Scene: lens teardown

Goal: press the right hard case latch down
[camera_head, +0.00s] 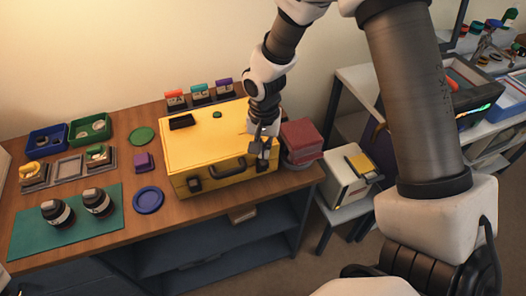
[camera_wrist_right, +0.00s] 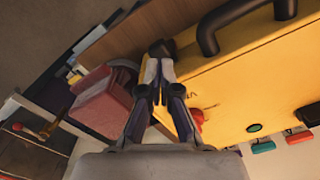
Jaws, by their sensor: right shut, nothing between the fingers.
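The yellow hard case (camera_head: 205,145) lies closed on the wooden table in the head view and fills the right of the wrist view (camera_wrist_right: 240,75). Its front face has a dark handle (camera_head: 222,170), a left latch (camera_head: 194,185) and a right latch (camera_head: 262,165). My right gripper (camera_head: 262,150) is shut and empty at the case's front right edge, just above the right latch. In the wrist view the dark right latch (camera_wrist_right: 162,47) shows right at my fingertips (camera_wrist_right: 158,60); whether they touch cannot be told. My left gripper is not in view.
A red block-like stack (camera_head: 301,137) stands close right of the case. A purple block (camera_head: 143,162) and blue plate (camera_head: 148,200) lie to its left. Small coloured-top items (camera_head: 199,91) line up behind the case.

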